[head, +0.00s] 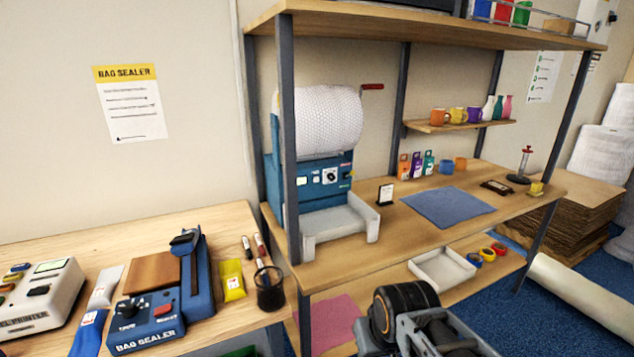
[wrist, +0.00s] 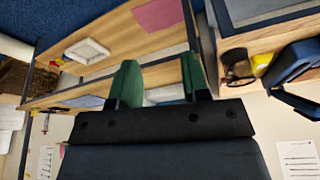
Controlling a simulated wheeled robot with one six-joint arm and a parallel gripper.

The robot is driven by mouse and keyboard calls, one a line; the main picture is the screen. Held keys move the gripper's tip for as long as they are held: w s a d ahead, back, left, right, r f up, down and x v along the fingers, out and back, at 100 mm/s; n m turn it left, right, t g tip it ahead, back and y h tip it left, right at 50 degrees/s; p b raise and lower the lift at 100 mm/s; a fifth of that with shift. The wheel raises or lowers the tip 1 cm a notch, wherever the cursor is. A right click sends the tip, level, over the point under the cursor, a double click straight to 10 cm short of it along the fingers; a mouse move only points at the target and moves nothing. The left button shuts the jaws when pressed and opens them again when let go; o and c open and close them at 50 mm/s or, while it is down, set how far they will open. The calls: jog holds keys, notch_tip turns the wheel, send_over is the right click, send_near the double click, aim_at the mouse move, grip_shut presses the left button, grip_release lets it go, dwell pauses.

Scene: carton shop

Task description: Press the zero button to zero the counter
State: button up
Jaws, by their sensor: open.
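A blue bubble-wrap machine (head: 322,185) stands at the left end of the shelved bench, under a large roll of wrap (head: 327,120). Its front panel has a small pale display (head: 301,182), a round white dial (head: 331,176) and small coloured buttons at the right side. The labels are too small to read, so I cannot tell which button is the zero button. My gripper (wrist: 160,82) is open and empty in the wrist view, its two green fingers apart. The machine's panel is not clearly seen there. In the head view my arm is low at the front, apart from the machine.
A grey bench post (head: 288,140) stands in front of the machine's left side. A white tray (head: 356,222) juts out below its panel. The bag sealer (head: 150,322) and pen cup (head: 270,290) are on the left table. A blue mat (head: 447,207) lies right of the machine.

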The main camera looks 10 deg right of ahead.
jog(key=shift+c, duration=0.2)
grip_shut()
dwell(0.3)
dwell(1.3)
